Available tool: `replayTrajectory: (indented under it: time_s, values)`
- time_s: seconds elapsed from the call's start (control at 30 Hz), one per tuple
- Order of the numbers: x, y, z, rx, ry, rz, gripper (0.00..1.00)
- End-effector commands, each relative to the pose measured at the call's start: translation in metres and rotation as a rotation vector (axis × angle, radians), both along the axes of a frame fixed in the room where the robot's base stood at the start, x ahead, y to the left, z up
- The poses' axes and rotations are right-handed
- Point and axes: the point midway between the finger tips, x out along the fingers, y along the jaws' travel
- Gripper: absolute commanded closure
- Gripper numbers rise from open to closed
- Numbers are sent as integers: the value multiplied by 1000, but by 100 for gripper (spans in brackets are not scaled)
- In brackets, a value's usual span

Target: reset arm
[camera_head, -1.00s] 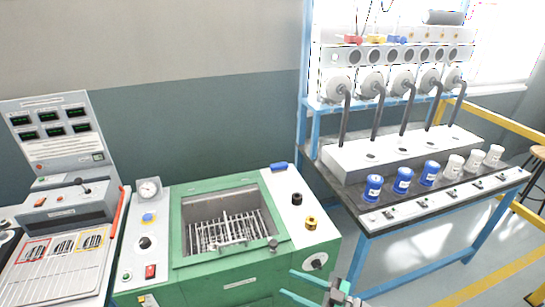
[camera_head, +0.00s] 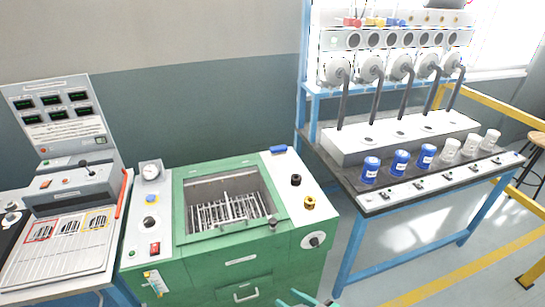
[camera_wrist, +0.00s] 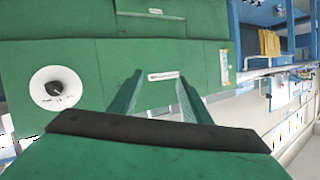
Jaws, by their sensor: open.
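My gripper (camera_wrist: 160,92) is open, with two green fingers apart and nothing between them. In the wrist view the fingers point toward the green front of the machine cabinet (camera_wrist: 70,20). Whether they touch it cannot be told. In the head view only the teal tips of my gripper (camera_head: 300,298) show at the bottom edge, just in front of the green cabinet (camera_head: 205,270). The rest of my arm is hidden below the frame.
The green cabinet has a black knob (camera_head: 314,240) and an open basin with a wire rack (camera_head: 230,212). A blue-framed bench (camera_head: 350,245) with several blue and white cups stands right. A control console (camera_head: 60,240) stands left. Floor (camera_head: 415,245) shows at right.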

Motion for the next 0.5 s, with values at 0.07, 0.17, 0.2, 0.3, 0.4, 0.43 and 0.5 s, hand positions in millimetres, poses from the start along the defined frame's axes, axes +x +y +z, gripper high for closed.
replayTrajectory:
  time_s: [0.07, 0.17, 0.2, 0.3, 0.4, 0.43, 0.5]
  values:
    - [-20, -2, -29, -41, 75, -74, 56]
    - [-43, -8, -57, -95, 147, -176, 56]
    - [-53, -10, -67, -116, 170, -215, 56]
    - [-78, -15, -87, -169, 214, -308, 56]
    - [-105, -19, -98, -220, 236, -395, 56]
    - [-113, -21, -101, -235, 240, -420, 56]
    - [-131, -23, -104, -264, 242, -473, 56]
